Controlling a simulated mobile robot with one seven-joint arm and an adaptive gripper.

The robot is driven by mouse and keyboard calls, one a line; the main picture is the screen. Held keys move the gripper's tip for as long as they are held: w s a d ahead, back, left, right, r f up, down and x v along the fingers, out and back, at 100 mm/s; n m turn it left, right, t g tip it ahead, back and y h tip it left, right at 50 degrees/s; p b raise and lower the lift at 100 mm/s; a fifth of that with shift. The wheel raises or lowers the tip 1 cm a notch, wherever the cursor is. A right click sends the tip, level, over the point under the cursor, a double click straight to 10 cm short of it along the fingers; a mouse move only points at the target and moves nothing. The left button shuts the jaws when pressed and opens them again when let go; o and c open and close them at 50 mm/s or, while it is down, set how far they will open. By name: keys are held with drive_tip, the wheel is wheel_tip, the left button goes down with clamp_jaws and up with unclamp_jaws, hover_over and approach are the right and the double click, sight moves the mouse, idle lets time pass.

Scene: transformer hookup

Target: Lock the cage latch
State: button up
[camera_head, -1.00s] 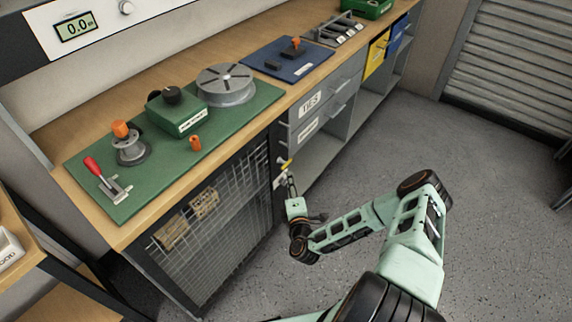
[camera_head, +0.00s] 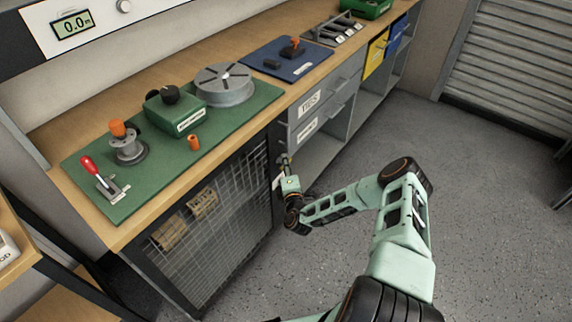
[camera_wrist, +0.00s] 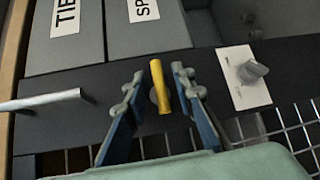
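The cage latch is a yellow bar handle (camera_wrist: 160,86) on a dark frame strip in the wrist view. It points nearly straight up and down in that picture, with a round base partly hidden behind it. My gripper (camera_wrist: 158,88) is open, with one finger on each side of the yellow handle and a visible gap on both sides. In the head view my gripper (camera_head: 285,160) is at the upper right corner of the mesh cage door (camera_head: 228,230) and hides the latch. The cage door looks closed, with wooden blocks behind its mesh.
A white plate with a grey knob (camera_wrist: 252,70) is right of the latch, and a silver bar handle (camera_wrist: 42,101) is left. Labelled drawers (camera_head: 310,103) adjoin the cage. The bench top (camera_head: 110,229) overhangs above. The floor (camera_head: 470,210) is clear.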

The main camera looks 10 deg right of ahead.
clamp_jaws()
drive_tip(key=shift+f+b, duration=0.15)
drive_tip(key=shift+b, duration=0.25)
drive_tip(key=n+t+b, duration=0.2)
drive_tip(key=b, duration=0.1)
drive_tip(key=shift+f+h, duration=0.25)
drive_tip(key=shift+h, duration=0.05)
drive_tip(key=n+t+y+b, duration=0.1)
drive_tip(key=n+t+b, duration=0.2)
drive_tip(key=b, duration=0.3)
drive_tip(key=shift+n+t+b, duration=0.3)
drive_tip(key=shift+n, duration=0.3)
drive_tip(key=n+t+y+b, duration=0.1)
drive_tip(key=n+y+b, duration=0.2)
drive_tip(key=n+b, duration=0.1)
drive_tip(key=n+t+y+b, duration=0.2)
drive_tip(key=n+y+b, duration=0.2)
drive_tip(key=n+b, duration=0.1)
drive_tip(key=n+y+b, duration=0.1)
drive_tip(key=n+y, duration=0.1)
drive_tip(key=n+g+y+b, duration=0.1)
drive_tip(key=n+y+b, duration=0.1)
drive_tip(key=n, duration=0.1)
drive_tip(key=n+y+b, duration=0.1)
drive_tip(key=n+y, duration=0.1)
drive_tip(key=shift+r+n+g+y+b, duration=0.3)
drive_tip(key=shift+n+y, duration=0.1)
drive_tip(key=shift+r+n+g+y, duration=0.1)
drive_tip(key=shift+n+g+y, duration=0.2)
drive_tip(key=shift+y, duration=0.2)
